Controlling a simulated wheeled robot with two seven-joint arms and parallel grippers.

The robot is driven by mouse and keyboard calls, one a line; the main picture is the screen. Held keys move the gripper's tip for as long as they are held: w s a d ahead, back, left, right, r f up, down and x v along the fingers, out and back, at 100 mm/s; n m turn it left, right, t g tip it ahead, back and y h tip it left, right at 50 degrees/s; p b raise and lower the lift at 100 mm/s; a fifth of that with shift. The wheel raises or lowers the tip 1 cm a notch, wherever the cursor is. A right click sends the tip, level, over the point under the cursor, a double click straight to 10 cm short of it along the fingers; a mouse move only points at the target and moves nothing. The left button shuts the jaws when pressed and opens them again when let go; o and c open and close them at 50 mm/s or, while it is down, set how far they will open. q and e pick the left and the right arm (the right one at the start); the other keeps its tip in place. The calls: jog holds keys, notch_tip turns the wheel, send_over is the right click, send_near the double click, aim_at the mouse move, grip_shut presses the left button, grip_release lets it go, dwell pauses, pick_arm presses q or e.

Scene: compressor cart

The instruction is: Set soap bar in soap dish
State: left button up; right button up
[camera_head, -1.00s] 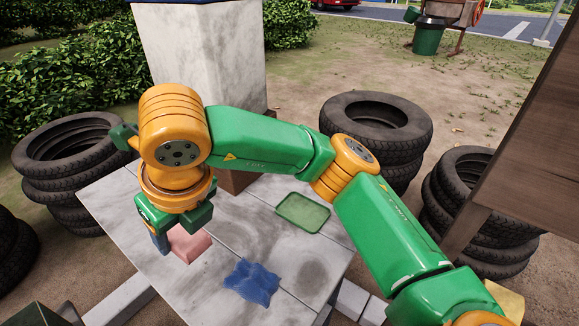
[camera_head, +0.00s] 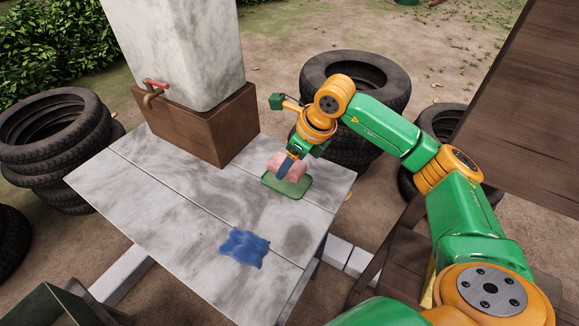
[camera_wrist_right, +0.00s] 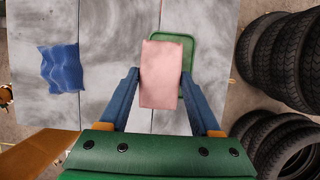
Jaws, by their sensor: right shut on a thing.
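The pink soap bar (camera_head: 296,160) is held between the blue fingers of my right gripper (camera_head: 287,164). In the right wrist view the soap bar (camera_wrist_right: 161,74) sits between the two fingertips (camera_wrist_right: 160,82). The green soap dish (camera_head: 299,189) lies flat on the grey table. The bar is over the far part of the dish in the head view. In the wrist view it covers the left part of the dish (camera_wrist_right: 187,47). The bar looks raised, but the gap is hard to judge. My left gripper does not show.
A crumpled blue cloth (camera_head: 244,247) lies on the table (camera_head: 165,195), left of the dish in the wrist view. A stone pillar on a wooden block (camera_head: 205,125) with a tap (camera_head: 153,92) stands at the back. Stacked tyres (camera_head: 55,130) surround the table.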

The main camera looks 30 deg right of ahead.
aim_at(289, 172)
jog(key=w+f, duration=0.1)
jog(key=w+d+f, duration=0.1)
jog(key=f, duration=0.1)
jog(key=shift+w+f+p, duration=0.15)
jog(key=shift+w+p, duration=0.05)
jog(key=shift+p, duration=0.1)
notch_tip(289, 172, down, 3)
jog(key=shift+r+p, duration=0.2)
jog(key=shift+p, duration=0.2)
jog(key=shift+f+b, duration=0.3)
jog(key=o, duration=1.2)
jog(key=shift+r, duration=0.2)
jog(key=shift+r, duration=0.2)
jog(key=b+v, duration=0.1)
jog(key=v, duration=1)
jog(key=shift+s+d+r, duration=0.1)
jog(key=shift+s+r, duration=0.15)
jog(key=shift+r, duration=0.05)
